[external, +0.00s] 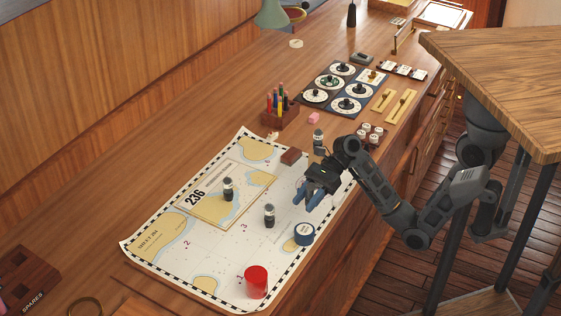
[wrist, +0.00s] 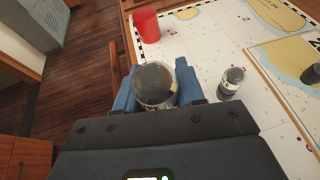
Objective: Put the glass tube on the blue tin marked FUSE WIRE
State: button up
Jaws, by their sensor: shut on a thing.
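My gripper (external: 309,199), with blue fingers, is above the chart at its right side. In the wrist view my gripper (wrist: 157,90) is shut on a round thing with a dark grey end and a clear, pale rim, which looks like the glass tube (wrist: 154,82). In the external view the fingers hide most of it. The blue tin (external: 304,234) stands on the chart just below and in front of the fingers; its lettering is too small to read. I cannot make out the tin in the wrist view, where the held thing blocks that area.
A red cup (external: 256,282) stands near the chart's front corner.

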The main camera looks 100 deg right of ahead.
jog(key=shift+w+a+f, duration=0.95)
jog(key=shift+w+a, duration=0.15)
jog(key=shift+a, duration=0.1)
jog(key=shift+a+f, duration=0.1)
jog(key=shift+f, duration=1.95)
jog(key=o, duration=1)
jog(key=shift+f, duration=0.15)
jog(key=shift+o, duration=0.2)
jog(key=shift+s+r, duration=0.1)
jog(key=shift+r, duration=0.1)
jog(key=v, duration=1.1)
jog(key=shift+s+d, duration=0.25)
jog(key=shift+d, duration=0.05)
jog(key=shift+r, duration=0.1)
